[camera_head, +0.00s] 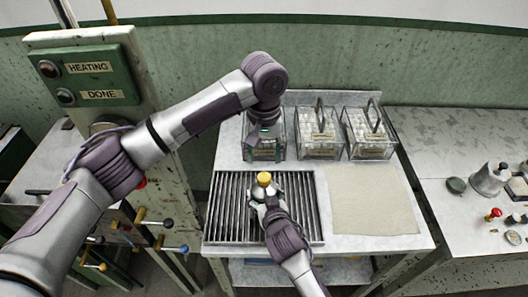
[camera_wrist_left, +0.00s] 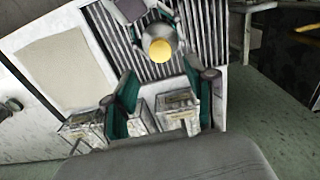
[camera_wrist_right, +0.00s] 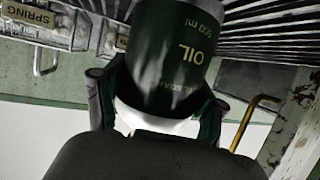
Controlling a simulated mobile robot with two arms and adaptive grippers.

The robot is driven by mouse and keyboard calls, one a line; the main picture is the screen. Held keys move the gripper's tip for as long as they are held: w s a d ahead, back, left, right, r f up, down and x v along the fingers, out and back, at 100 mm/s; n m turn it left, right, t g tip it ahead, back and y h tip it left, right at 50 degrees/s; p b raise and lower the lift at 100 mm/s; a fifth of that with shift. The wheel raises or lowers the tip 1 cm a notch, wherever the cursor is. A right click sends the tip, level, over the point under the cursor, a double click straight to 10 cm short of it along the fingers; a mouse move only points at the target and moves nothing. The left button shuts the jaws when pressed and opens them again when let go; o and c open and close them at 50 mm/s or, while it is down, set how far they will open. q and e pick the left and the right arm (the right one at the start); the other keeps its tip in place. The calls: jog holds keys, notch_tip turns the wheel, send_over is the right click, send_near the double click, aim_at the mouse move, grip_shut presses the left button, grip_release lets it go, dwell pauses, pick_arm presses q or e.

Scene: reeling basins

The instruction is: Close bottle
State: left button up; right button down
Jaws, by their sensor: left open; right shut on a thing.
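A bottle with a yellow top (camera_head: 264,178) stands over the slatted rack (camera_head: 225,208) in the head view. The yellow top also shows in the left wrist view (camera_wrist_left: 160,50), seen from above. In the right wrist view the bottle (camera_wrist_right: 178,50) is dark green and reads "OIL". My right gripper (camera_head: 268,203) is shut on the bottle's body. My left gripper (camera_head: 263,135) is open and empty, above and behind the bottle, in front of the left wire basket. Its fingers (camera_wrist_left: 165,98) are apart from the bottle. I cannot tell how tightly the yellow top sits.
Three wire baskets with labels stand along the back, including a middle one (camera_head: 319,135) and a right one (camera_head: 368,135). A beige cloth (camera_head: 372,200) lies flat at right. The green HEATING/DONE panel (camera_head: 88,78) stands at left. A metal pot (camera_head: 490,178) is on the right-hand counter.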

aim_at(264, 177)
pick_arm(q)
jog(key=shift+f, duration=4)
